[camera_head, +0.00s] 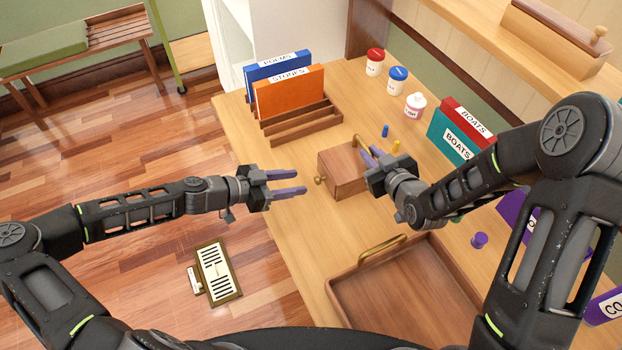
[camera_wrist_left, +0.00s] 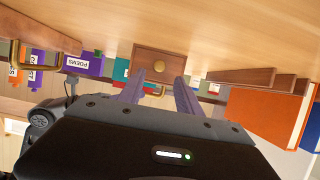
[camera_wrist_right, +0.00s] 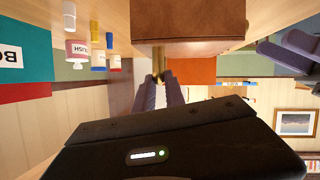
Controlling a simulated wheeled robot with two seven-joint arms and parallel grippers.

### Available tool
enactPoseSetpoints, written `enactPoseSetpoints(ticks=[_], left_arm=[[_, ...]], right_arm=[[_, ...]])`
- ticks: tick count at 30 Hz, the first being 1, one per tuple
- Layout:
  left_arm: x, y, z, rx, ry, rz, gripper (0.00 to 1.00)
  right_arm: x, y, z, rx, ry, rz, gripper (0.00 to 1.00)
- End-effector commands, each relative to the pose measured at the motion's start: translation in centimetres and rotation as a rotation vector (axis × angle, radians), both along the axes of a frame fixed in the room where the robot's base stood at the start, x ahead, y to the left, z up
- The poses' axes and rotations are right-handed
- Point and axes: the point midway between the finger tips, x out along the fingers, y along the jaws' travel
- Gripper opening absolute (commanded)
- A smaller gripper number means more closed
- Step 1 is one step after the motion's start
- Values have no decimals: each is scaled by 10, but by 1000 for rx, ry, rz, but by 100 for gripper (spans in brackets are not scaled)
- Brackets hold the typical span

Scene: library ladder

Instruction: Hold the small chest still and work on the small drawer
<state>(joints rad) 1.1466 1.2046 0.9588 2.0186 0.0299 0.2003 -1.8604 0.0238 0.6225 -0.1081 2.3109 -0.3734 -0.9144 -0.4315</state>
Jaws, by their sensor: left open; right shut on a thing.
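The small wooden chest (camera_head: 345,171) sits on the table and also shows in the left wrist view (camera_wrist_left: 145,57). In the left wrist view the knob (camera_wrist_left: 158,67) lies ahead, between the finger lines. My left gripper (camera_head: 303,181) is open and empty, a short gap from the knob. In the right wrist view the handle (camera_wrist_right: 158,58) runs between the fingers.
An empty wooden tray (camera_head: 400,295) with a brass handle stands at the front of the table. A rack with an orange binder (camera_head: 289,93) stands behind the chest. Several small bottles, including a white one (camera_head: 415,106), and a teal binder (camera_head: 455,138) stand beyond.

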Motion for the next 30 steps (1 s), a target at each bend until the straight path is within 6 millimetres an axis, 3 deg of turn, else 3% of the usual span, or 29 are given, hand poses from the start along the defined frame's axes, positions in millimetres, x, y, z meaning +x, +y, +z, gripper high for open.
enactPoseSetpoints(ticks=[3,9,21,30], left_arm=[[10,-21,-9,-3,1,-2,41],[23,-43,-20,-2,2,0,41],[26,-49,-23,0,0,1,41],[26,-49,-23,0,0,1,17]], right_arm=[[0,0,0,-1,0,1,0],[0,0,0,-1,0,1,0],[0,0,0,-1,1,0,0],[0,0,0,-1,1,1,0]])
